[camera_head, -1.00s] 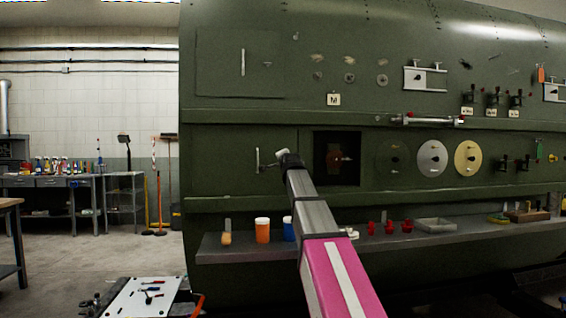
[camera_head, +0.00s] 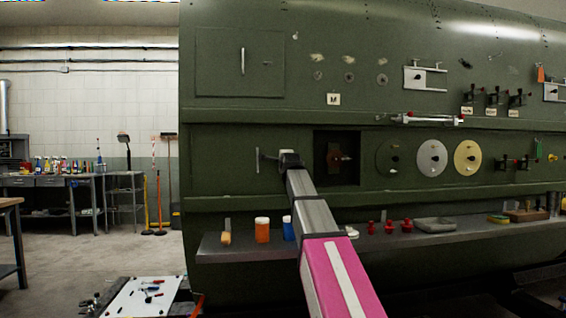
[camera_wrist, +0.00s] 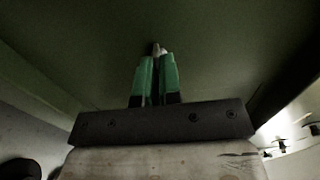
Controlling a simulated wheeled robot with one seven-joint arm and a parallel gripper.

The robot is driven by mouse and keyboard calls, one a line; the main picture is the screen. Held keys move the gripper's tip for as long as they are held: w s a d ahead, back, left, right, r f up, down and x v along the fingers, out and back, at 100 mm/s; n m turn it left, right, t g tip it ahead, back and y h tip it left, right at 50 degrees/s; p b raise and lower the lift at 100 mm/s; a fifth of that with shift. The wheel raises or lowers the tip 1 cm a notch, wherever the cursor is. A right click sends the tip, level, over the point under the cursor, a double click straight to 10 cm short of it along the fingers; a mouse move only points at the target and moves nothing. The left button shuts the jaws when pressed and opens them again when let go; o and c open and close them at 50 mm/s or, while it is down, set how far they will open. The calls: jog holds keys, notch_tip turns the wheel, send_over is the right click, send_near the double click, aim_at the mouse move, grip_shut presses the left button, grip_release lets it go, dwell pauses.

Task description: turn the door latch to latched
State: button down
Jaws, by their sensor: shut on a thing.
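My gripper (camera_wrist: 156,75) shows in the wrist view with its two green fingers close together, shut on the small door latch (camera_wrist: 158,49) at their tips. Only a bit of the latch shows past the fingers. In the head view my gripper (camera_head: 274,158) is at the green fuselage side, just right of a thin vertical handle (camera_head: 257,160) on the lower door panel (camera_head: 225,150). The latch is mostly hidden there, so its exact angle cannot be told.
A square dark opening (camera_head: 336,158) with a red-brown part lies right of my gripper. Round discs (camera_head: 431,158) sit farther right. A grey shelf (camera_head: 210,249) below carries an orange cup (camera_head: 262,230) and other small items.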

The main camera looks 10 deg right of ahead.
jog(key=c, duration=1.3)
grip_release()
jog(key=s, duration=1)
jog(key=shift+s, duration=0.4)
